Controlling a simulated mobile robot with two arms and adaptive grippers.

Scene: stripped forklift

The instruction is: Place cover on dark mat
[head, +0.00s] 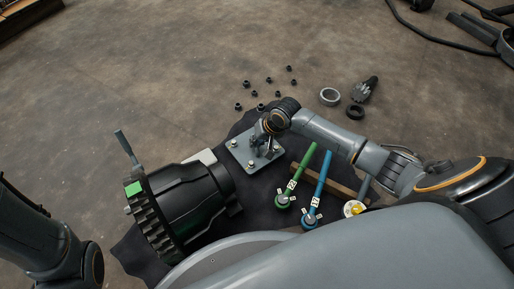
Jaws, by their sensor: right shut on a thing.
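The cover is a grey square plate (236,151) with bolts at its corners, in the middle of the head view. My right gripper (268,144) reaches down onto the middle of the plate and is shut on it; the fingertips are small and partly hidden. The dark mat (262,196) spreads under and around the plate and the tools. The plate overlaps the mat's far edge in the picture; I cannot tell whether it rests on the mat or is held just above it. My left arm shows at the lower left, but its gripper is out of view.
A large black ribbed housing (190,205) lies left of the plate. A green-handled tool (298,176) and a blue-handled tool (320,182) lie on the mat to the right. Several small dark nuts (269,80), a ring (330,96) and a gear shaft (363,90) lie on the floor beyond.

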